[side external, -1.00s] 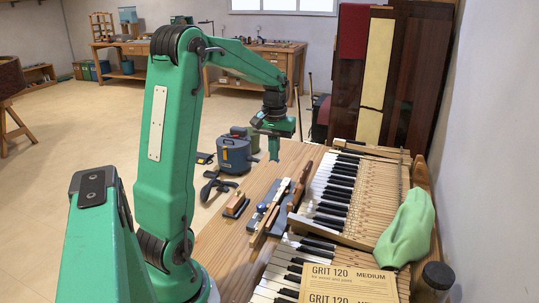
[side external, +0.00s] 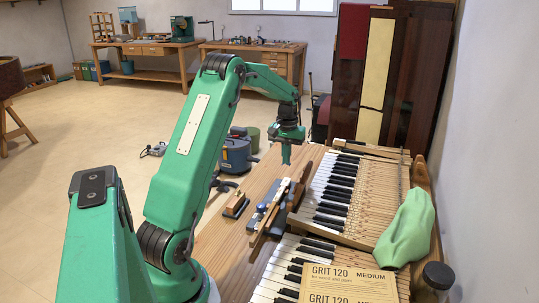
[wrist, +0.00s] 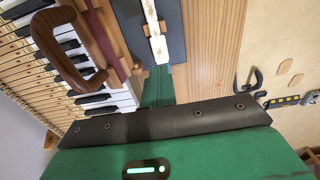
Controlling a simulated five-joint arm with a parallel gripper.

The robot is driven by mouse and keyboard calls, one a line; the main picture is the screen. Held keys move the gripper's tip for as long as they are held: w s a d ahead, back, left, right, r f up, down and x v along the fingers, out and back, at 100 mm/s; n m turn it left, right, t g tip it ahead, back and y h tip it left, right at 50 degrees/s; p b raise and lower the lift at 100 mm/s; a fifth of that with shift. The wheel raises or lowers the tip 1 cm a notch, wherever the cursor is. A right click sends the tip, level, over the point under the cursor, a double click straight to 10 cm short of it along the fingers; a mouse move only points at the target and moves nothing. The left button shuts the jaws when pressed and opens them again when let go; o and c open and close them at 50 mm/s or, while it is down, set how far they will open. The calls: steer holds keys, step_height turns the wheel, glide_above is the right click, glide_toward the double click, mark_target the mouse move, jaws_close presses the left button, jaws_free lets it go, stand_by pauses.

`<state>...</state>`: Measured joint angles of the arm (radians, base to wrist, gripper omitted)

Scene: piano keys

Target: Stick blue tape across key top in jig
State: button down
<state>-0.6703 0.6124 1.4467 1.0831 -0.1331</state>
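My gripper (side external: 286,156) hangs pointing down above the far left part of the wooden bench, with bare bench below it in the side view. Its narrow green finger part also shows in the wrist view (wrist: 158,86), but I cannot tell whether the fingers are apart. The jig (side external: 268,208), a blue-grey and wooden holder, lies on the bench nearer the camera. In the wrist view a white key top (wrist: 159,47) lies along the dark blue-grey jig bed (wrist: 176,38), beyond the finger.
Piano keys (side external: 335,180) fill the bench right of the jig. A dark wooden handled tool (wrist: 62,45) lies beside the jig. A sandpaper pack (side external: 350,284), green cloth (side external: 406,228) and jar (side external: 433,281) are at right.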

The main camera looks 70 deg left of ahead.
mark_target(285, 182)
steer(key=shift+f, duration=0.25)
steer(key=shift+f, duration=2.45)
steer(key=shift+f, duration=0.95)
stand_by(3.8)
steer(key=c, duration=2.2)
jaws_free()
steer(key=c, duration=1.7)
jaws_free()
steer(key=shift+r, duration=0.1)
